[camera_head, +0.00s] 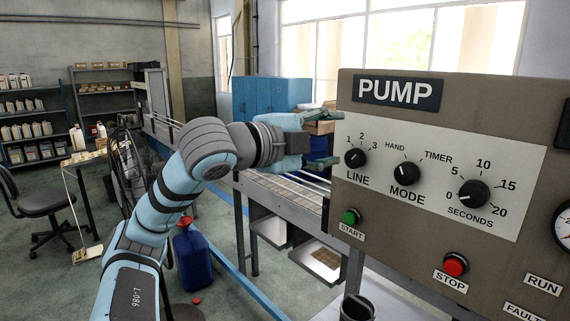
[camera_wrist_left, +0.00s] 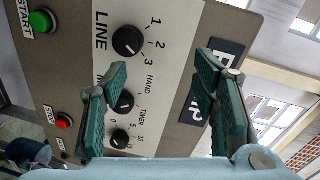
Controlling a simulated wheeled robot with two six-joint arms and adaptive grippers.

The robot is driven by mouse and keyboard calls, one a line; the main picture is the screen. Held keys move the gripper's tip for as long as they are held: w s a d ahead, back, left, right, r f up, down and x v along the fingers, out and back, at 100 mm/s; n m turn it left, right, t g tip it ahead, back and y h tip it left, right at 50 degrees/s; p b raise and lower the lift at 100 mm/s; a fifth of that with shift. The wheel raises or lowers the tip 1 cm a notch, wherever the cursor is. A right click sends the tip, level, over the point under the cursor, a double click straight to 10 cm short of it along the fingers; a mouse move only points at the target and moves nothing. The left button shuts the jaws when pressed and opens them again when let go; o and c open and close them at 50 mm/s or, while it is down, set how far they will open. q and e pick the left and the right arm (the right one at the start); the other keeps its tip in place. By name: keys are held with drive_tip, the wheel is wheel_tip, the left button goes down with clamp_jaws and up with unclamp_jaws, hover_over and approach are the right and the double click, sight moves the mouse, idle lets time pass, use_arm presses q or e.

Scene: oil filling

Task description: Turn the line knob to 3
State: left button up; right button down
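The black LINE knob (camera_head: 355,158) sits at the upper left of the pump panel, with the numbers 1, 2 and 3 around its upper side. In the left wrist view the gripper (camera_wrist_left: 164,76) has both green finger pads wide apart. My right gripper is not in view.
The MODE knob (camera_head: 407,173) and SECONDS knob (camera_head: 473,193) lie to the right on the panel (camera_head: 440,258). A green START button (camera_head: 351,217) and red STOP button (camera_head: 455,264) are below. A conveyor (camera_head: 290,190) runs behind my left arm.

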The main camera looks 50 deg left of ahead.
use_arm(q)
drive_tip(key=s+b, duration=0.5)
drive_tip(key=s, duration=0.3)
drive_tip(key=shift+s+f, duration=0.3)
drive_tip(key=shift+f, duration=0.1)
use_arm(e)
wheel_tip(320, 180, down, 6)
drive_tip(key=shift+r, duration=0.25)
